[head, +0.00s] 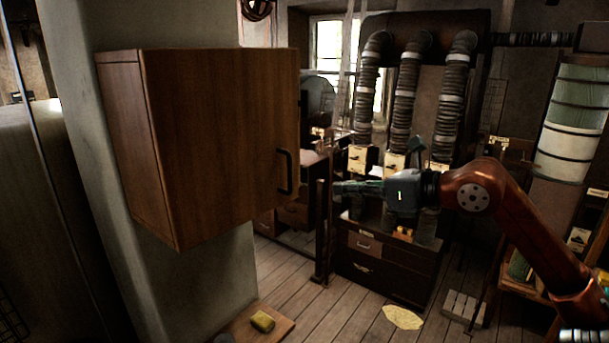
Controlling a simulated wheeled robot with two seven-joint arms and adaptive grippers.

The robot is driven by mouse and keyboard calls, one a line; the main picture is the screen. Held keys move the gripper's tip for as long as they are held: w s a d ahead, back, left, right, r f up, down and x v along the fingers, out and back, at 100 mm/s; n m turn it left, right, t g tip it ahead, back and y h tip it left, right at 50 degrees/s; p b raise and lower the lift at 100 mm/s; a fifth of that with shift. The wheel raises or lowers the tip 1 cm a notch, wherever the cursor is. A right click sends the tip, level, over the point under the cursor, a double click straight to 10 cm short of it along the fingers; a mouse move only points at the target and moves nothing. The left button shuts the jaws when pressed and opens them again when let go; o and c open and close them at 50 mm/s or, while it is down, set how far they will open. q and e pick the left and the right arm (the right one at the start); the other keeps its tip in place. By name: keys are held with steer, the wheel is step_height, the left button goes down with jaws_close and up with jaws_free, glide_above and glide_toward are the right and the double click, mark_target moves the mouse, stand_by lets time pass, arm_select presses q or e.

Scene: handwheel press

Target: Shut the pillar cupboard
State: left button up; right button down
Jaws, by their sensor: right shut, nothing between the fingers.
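The pillar cupboard (215,130) is a brown wooden box on the grey pillar, filling the left middle of the head view. Its broad front panel carries a dark bar handle (286,172) near the right edge. No opening into the cupboard shows from this side, and I cannot tell whether the door sits fully shut. My right gripper (338,188) is to the right of the handle, pointing left at about its height. Its fingers are shut and empty, with a visible gap to the handle in the picture. My left gripper is not in view.
The pillar (75,30) stands behind the cupboard. A yellow sponge-like block (262,321) lies on a low board below. A dark post (321,230) and a drawer cabinet (385,265) with ribbed hoses above stand behind my right gripper. Floorboards (290,300) are bare between.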

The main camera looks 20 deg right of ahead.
steer(key=s+r, duration=0.1)
steer(key=p, duration=0.6)
glide_toward(294, 180)
steer(key=shift+t+h, duration=0.3)
steer(key=shift+h, duration=0.1)
steer(key=x, duration=0.6)
steer(key=shift+a, duration=0.35)
